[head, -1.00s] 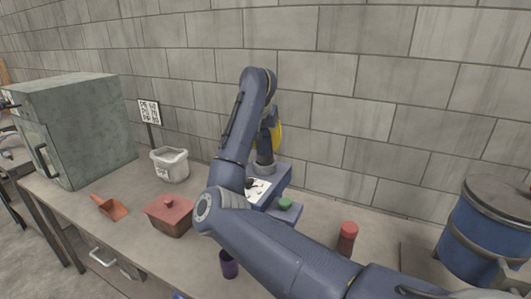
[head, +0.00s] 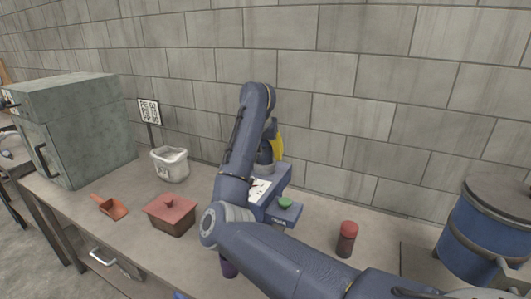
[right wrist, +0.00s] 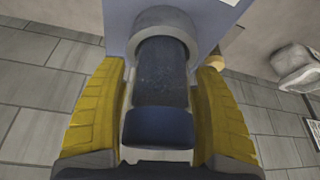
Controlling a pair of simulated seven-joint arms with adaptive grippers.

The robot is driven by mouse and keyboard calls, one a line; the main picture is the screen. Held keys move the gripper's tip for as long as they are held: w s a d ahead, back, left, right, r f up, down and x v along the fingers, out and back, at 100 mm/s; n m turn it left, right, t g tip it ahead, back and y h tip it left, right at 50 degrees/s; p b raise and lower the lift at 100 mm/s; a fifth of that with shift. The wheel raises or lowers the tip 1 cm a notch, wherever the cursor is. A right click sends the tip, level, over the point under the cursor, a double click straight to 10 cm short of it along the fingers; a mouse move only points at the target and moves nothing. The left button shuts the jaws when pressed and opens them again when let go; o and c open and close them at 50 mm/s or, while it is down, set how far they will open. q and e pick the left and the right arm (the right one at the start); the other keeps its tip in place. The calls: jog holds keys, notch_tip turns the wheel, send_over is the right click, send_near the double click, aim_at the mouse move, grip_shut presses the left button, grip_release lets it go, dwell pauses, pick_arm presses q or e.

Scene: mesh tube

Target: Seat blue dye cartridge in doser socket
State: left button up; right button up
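In the right wrist view, the dark blue dye cartridge (right wrist: 162,85) has its far end inside a grey ring-shaped socket (right wrist: 165,20) on the blue-grey doser (right wrist: 222,20). Its wider dark end faces the camera. My right gripper (right wrist: 162,72) has its yellow fingers on both sides of the cartridge, with narrow gaps, so it looks open around it. How deep the cartridge sits cannot be seen. In the head view, the doser (head: 283,181) has a pale dial panel and green knob; my right arm hides its socket. A yellow finger of my right gripper (head: 278,142) shows behind it. My left gripper is out of view.
A red-capped jar (head: 347,240) stands right of the doser, and a blue drum (head: 478,240) farther right. A partly hidden purple cup (head: 228,267), red-lidded box (head: 171,214), orange scoop (head: 110,207), white bucket (head: 170,164) and grey-green cabinet (head: 75,125) are left.

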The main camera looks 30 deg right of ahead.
jog(key=shift+a+r, duration=0.1)
jog(key=shift+r, duration=0.4)
jog(key=v, duration=1.1)
jog(key=shift+r, duration=0.2)
